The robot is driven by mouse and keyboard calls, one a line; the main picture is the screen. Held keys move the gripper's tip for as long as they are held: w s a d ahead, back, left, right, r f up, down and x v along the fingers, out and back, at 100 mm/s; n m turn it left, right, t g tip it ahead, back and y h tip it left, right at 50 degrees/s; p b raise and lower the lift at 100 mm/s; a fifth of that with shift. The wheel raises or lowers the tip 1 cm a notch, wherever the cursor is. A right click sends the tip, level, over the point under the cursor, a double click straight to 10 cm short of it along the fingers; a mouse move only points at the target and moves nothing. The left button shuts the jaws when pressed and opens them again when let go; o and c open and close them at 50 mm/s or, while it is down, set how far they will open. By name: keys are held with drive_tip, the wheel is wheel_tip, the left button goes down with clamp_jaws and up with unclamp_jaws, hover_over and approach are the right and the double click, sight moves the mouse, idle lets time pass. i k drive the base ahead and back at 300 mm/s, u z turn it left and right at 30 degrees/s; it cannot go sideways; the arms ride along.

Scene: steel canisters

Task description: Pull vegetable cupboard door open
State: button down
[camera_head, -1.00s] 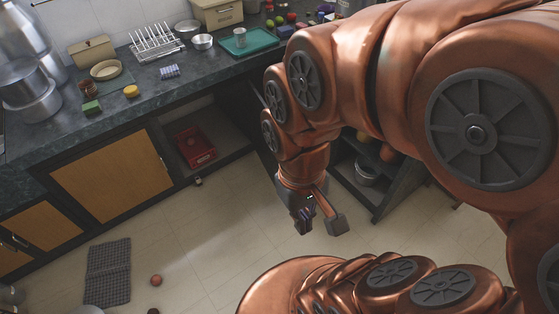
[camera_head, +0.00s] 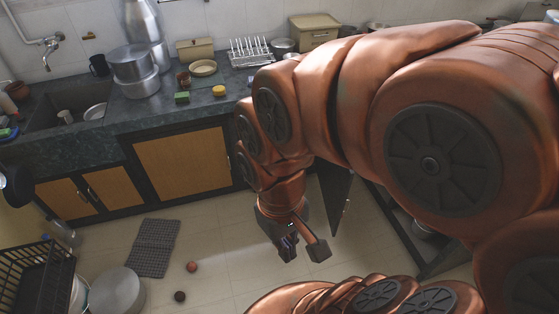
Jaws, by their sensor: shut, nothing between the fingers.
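A dark door panel (camera_head: 335,197) stands swung out from the counter front, just right of my gripper and partly hidden behind my arm. A small pale handle or fitting shows near its right edge. The dark frame of an open cupboard (camera_head: 408,232) is at the right, with a pot just visible inside; my arm hides most of it. I cannot see vegetables inside it now. My gripper (camera_head: 303,251) hangs low over the floor, pointing down, left of the door panel and apparently apart from it. It is shut and empty.
Closed tan doors (camera_head: 184,163) line the counter at the left. A grey mat (camera_head: 153,248), two small balls, a large round lid (camera_head: 117,291) and a black rack (camera_head: 35,285) are on the floor. Pale floor is clear around my gripper.

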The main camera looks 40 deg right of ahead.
sight(335, 181)
drive_tip(key=u, duration=0.25)
drive_tip(key=i, duration=1.3)
drive_tip(key=z, duration=0.9)
